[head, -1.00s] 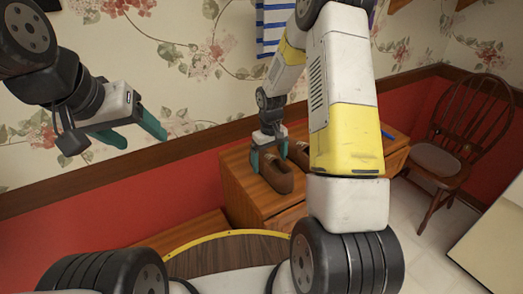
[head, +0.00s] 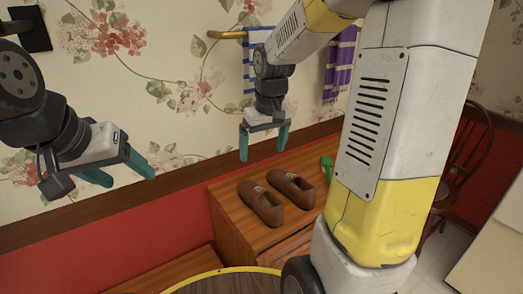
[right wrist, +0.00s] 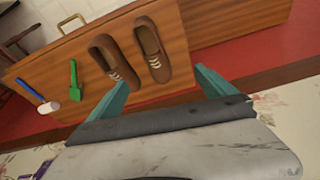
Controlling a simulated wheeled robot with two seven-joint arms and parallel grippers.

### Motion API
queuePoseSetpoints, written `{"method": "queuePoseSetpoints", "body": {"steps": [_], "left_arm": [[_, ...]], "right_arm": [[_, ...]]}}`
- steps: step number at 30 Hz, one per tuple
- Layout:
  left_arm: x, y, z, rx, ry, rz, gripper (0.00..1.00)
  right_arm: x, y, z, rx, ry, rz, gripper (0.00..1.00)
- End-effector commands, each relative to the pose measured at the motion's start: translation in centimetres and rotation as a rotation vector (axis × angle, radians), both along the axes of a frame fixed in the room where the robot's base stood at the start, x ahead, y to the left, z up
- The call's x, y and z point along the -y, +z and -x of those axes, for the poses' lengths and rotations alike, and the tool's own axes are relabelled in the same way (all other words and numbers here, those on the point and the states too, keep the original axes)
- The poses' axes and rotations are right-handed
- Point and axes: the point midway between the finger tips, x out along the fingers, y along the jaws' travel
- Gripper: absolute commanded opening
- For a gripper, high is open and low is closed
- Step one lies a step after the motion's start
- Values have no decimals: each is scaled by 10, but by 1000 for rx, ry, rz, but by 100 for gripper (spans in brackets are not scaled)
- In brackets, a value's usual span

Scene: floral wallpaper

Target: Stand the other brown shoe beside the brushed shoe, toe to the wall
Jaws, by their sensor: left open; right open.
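Two brown lace-up shoes stand upright side by side on the wooden cabinet top (head: 233,222), the left shoe (head: 262,205) and the right shoe (head: 292,188). Both have laced toe ends towards the wall and openings towards the cabinet front. A small gap shows between them in the right wrist view. I cannot tell which one is brushed. My right gripper (head: 264,143) is open and empty, raised above the shoes on the wall side; its fingers frame the shoes' toe end in the right wrist view (right wrist: 160,80). My left gripper (head: 122,172) is open and empty, left of the cabinet.
A green-handled item (right wrist: 73,78) and a blue-handled brush (right wrist: 36,95) lie on the cabinet top beside the shoes. Striped towels hang from a rail (head: 230,34) on the wall above. A wooden chair (head: 470,150) stands at the right.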

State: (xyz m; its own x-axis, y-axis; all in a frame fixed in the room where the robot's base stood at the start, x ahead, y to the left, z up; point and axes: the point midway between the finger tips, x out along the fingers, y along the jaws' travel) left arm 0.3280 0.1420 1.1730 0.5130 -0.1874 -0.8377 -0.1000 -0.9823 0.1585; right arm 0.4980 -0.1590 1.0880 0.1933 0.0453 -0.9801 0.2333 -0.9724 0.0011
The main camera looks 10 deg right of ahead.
Motion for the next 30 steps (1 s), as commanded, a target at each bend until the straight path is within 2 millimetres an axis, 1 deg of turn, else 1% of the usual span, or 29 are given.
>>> {"method": "queuePoseSetpoints", "body": {"steps": [1, 3, 5, 6, 9, 12, 15, 18, 20, 30], "left_arm": [[0, 0, 0, 0, 0, 0, 65], [0, 0, 0, 0, 0, 0, 65], [0, 0, 0, 0, 0, 0, 65], [0, 0, 0, 0, 0, 0, 65], [0, 0, 0, 0, 0, 0, 65], [0, 0, 0, 0, 0, 0, 65], [0, 0, 0, 0, 0, 0, 65], [0, 0, 0, 0, 0, 0, 65], [0, 0, 0, 0, 0, 0, 65], [0, 0, 0, 0, 0, 0, 65]], "right_arm": [[-1, 20, 19, 43, -18, -15, 94], [-3, 40, 43, 90, -45, -40, 94], [-5, 54, 65, 132, -67, -63, 94], [-6, 62, 79, 158, -79, -81, 94], [-9, 75, 113, 219, -111, -124, 94], [-12, 82, 140, 268, -134, -164, 94], [-15, 84, 157, 302, -150, -194, 94], [-17, 84, 167, 321, -158, -211, 94], [-17, 84, 170, 325, -160, -215, 94], [-17, 84, 170, 326, -161, -217, 94]]}}
